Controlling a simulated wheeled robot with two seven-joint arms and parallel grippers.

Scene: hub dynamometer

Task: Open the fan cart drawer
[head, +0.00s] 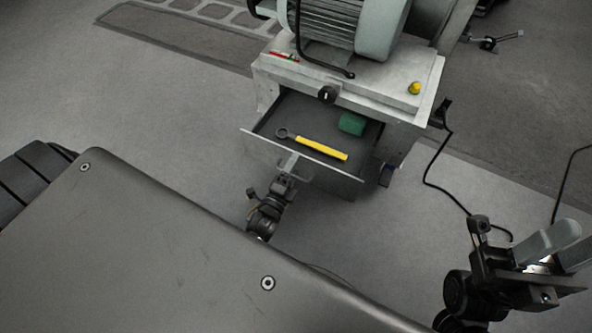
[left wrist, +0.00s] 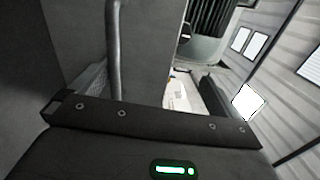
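The fan cart (head: 345,85) stands at the top middle of the head view. Its drawer (head: 360,187) is pulled well out, and its inside shows. My left gripper (head: 291,167) is at the handle on the drawer front. In the left wrist view, the grey handle bar (left wrist: 114,50) rises between the spread fingers, close to the left one, with clear space toward the right one. My right gripper (head: 560,246) is open and empty at the lower right, away from the cart.
In the drawer lie a yellow-handled wrench (head: 320,148) and a green object (head: 352,123). A large motor-like fan unit (head: 345,25) and a yellow knob (head: 414,88) are on top of the cart. A black cable (head: 430,170) runs across the floor at right.

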